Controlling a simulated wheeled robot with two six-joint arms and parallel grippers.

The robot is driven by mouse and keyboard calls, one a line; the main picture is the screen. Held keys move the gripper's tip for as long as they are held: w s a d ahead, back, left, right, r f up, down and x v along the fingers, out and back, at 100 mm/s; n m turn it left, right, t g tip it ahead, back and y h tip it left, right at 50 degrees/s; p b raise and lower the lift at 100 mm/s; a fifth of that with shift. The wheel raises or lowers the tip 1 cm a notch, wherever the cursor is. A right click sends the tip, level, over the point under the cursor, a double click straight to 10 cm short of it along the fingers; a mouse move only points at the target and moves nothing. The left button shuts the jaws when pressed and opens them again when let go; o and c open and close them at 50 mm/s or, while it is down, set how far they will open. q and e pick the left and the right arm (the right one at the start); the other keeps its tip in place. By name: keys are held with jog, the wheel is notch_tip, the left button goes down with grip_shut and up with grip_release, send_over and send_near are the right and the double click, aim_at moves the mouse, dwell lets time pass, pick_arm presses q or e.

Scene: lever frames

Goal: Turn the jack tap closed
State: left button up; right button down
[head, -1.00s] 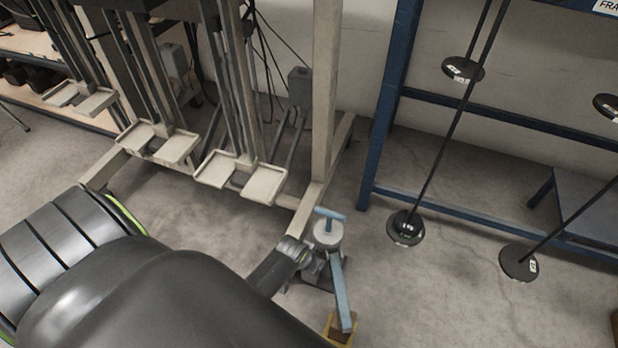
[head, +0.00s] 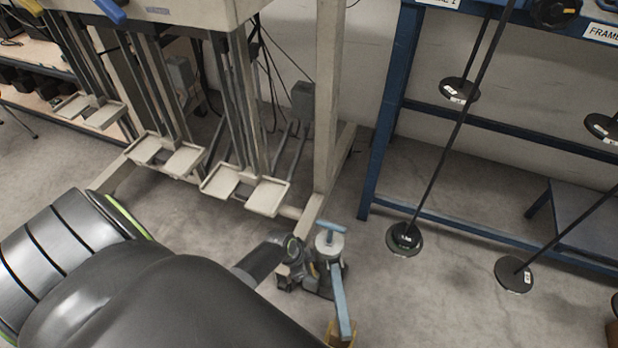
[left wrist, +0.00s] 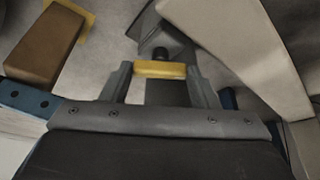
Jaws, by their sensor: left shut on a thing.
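The jack (head: 329,243) stands on the floor beside the foot of the pale frame, with a light blue T-shaped top and a long blue lever (head: 341,300) slanting down toward me. Its tap (left wrist: 160,69) shows in the left wrist view as a small yellow bar with a dark stem behind it. My left gripper (left wrist: 160,77) is shut on this yellow bar, one finger at each end. In the head view my left wrist is at the jack's left side, and the fingers and tap are small and mostly hidden there. My right gripper is not in view.
A brown block (left wrist: 44,45) lies on a yellow floor mark near the lever's end. The pale frame's post (head: 325,110) rises close behind the jack. A blue rack (head: 375,160) with hanging rods and discs stands to the right. The floor at lower right is mostly clear.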

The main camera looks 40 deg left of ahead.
pick_arm(q)
jog(key=shift+m, duration=0.5)
jog(key=o, duration=1)
